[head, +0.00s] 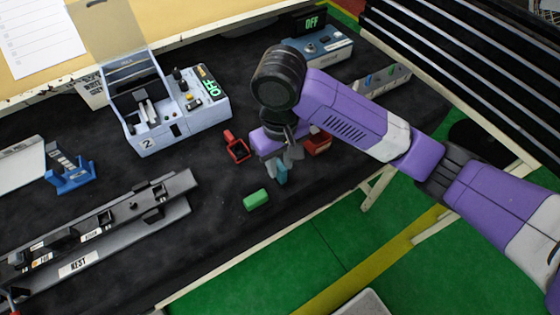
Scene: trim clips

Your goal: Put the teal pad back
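A small teal piece (281,171), likely the teal pad, shows right under my gripper (284,158) in the head view. The gripper points down over the dark table mat, right of centre. Its grey fingers overlap the top of the teal piece, and I cannot tell whether they are shut on it or only in front of it. A green block (256,199) lies on the mat, just left of and nearer than the teal piece.
Red pieces lie on both sides of my gripper, one (236,147) to its left. A blue-grey machine (175,105) marked 2 stands behind left. A rail labelled NEST (130,232) lies front left. A blue holder (70,177) is far left. The table's edge runs close on the right.

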